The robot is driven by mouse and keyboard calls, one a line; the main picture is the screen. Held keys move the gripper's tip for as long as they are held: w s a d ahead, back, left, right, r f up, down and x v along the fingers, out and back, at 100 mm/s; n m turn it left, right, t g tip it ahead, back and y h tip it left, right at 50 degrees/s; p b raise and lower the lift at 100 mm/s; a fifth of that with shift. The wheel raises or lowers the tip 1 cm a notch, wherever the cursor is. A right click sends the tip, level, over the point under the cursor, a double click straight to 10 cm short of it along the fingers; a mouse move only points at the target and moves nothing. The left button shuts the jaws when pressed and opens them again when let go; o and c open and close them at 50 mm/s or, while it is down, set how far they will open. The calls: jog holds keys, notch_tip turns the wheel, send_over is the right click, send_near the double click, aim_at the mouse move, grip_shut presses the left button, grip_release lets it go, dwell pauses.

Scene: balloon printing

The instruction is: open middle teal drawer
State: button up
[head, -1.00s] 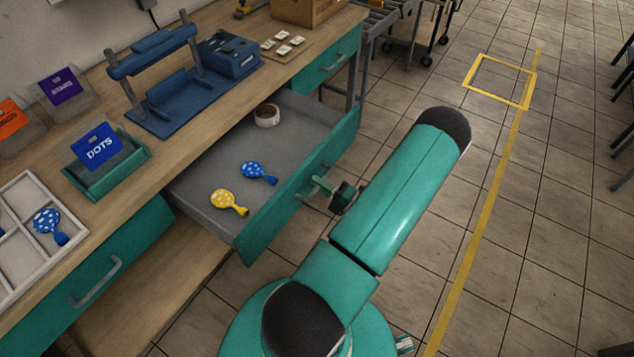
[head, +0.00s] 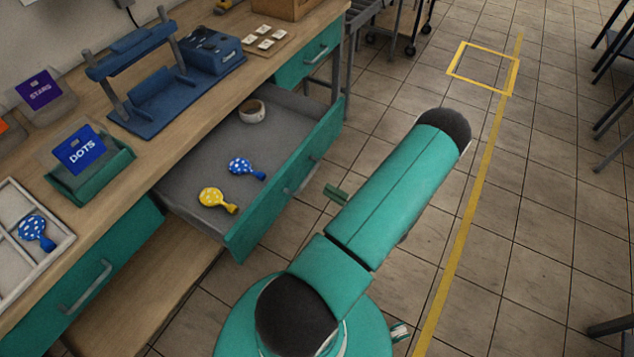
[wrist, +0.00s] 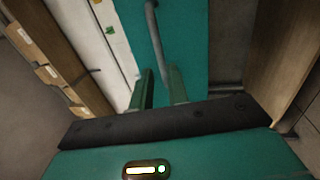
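The middle teal drawer (head: 285,190) is pulled out from the workbench. Its grey inside shows a yellow dotted balloon (head: 214,199), a blue dotted balloon (head: 243,168) and a small white bowl (head: 252,111). Its handle (head: 312,172) is on the teal front. One finger of my gripper (head: 336,193) shows just right of the drawer front, apart from the handle; my arm hides the rest.
A closed teal drawer (head: 92,290) is at the lower left and another (head: 308,58) at the far right. The benchtop holds a blue press (head: 150,85), a DOTS card holder (head: 85,155) and a white divided tray (head: 30,245).

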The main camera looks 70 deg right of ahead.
jog(key=v, duration=0.5)
jog(key=shift+s, duration=0.1)
dwell(0.5)
